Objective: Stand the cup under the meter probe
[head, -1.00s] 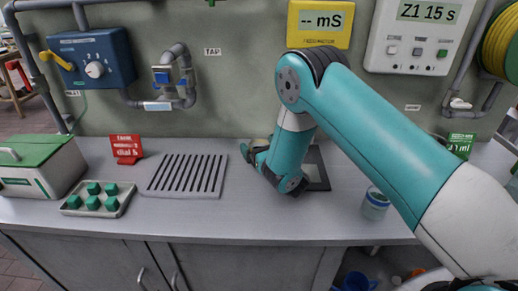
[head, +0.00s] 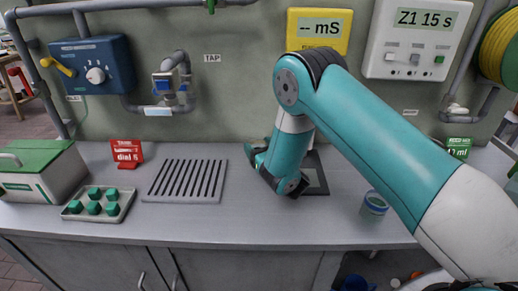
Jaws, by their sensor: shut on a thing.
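The yellow meter (head: 319,28) on the back wall reads "-- mS". Its probe is hidden behind my arm. A dark-edged square plate (head: 318,180) lies on the counter below the meter, partly covered by my wrist. My gripper (head: 254,156) points away toward the wall, at the plate's left, mostly hidden by my own wrist. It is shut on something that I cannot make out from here.
A slotted drain grate (head: 185,181) and a tray of green cubes (head: 99,204) lie left of my gripper. A blue control box (head: 92,66) hangs on the wall. The front counter is clear.

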